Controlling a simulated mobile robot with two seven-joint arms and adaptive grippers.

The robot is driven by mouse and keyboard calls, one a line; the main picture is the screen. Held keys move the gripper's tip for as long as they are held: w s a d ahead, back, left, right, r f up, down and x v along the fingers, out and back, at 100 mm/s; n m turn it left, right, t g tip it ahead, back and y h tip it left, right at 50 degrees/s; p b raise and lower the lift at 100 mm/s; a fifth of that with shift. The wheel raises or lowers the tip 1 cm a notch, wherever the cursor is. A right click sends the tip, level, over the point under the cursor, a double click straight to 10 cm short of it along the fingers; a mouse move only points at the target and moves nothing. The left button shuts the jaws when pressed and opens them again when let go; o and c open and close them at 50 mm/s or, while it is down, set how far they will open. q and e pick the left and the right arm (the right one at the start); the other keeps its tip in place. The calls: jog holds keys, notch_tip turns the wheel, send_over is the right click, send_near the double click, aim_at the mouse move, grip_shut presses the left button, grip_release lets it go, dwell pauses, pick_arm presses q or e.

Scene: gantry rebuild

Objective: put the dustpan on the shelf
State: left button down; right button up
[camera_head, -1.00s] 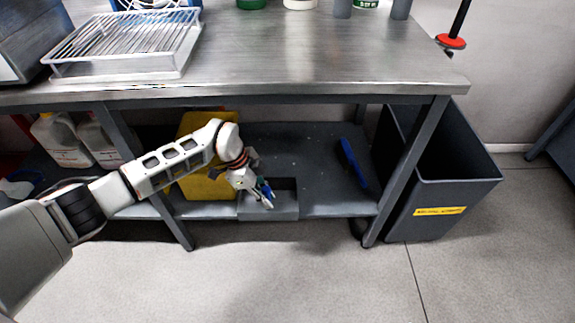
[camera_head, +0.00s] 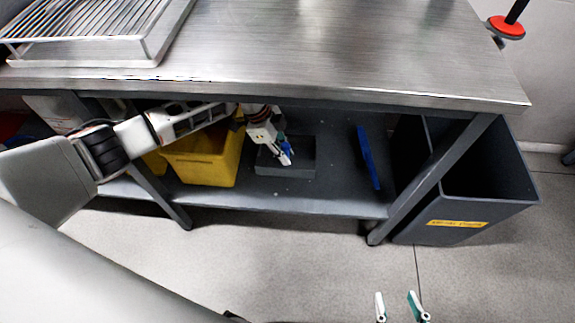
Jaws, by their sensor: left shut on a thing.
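The dustpan looks like a grey, box-like pan (camera_head: 300,170) on the lower shelf (camera_head: 330,203) under the steel bench, set back from its front edge. My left gripper (camera_head: 287,157) reaches in from the left under the bench top and is shut on the dustpan. A small blue patch shows at its fingertips; I cannot tell what part it is. My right gripper (camera_head: 398,307) shows only its fingertips at the bottom of the view, apart and empty over the floor.
A yellow bucket (camera_head: 212,165) stands left of the dustpan. A flat blue thing (camera_head: 369,158) stands at the shelf's right. A grey bin (camera_head: 470,215) is beyond the right bench leg (camera_head: 432,180). The bench top (camera_head: 330,45) overhangs the shelf; a wire rack (camera_head: 95,30) sits on it.

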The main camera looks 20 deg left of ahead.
aim_at(285, 169)
pick_arm(q)
notch_tip(285, 169, down, 4)
jog(key=shift+s+f+b, duration=0.1)
jog(key=shift+f+b, duration=0.1)
jog(key=shift+b, duration=0.5)
notch_tip(285, 169, down, 4)
jog(key=shift+s+b, duration=0.15)
jog(key=shift+b, duration=0.7)
jog(key=shift+w+f, duration=0.1)
jog(key=shift+w, duration=0.15)
jog(key=c, duration=2.3)
grip_release()
jog(key=shift+f, duration=0.1)
jog(key=o, duration=0.4)
pick_arm(e)
jog(key=shift+m+t+y, duration=0.4)
jog(key=shift+m+t, duration=0.1)
jog(key=shift+m, duration=0.1)
jog(key=shift+w+a+r, duration=0.4)
jog(key=shift+a+r, duration=0.25)
jog(key=shift+a, duration=0.1)
jog(key=shift+w+a+r, duration=0.35)
jog(key=shift+a+r, duration=0.3)
jog(key=shift+a, duration=0.1)
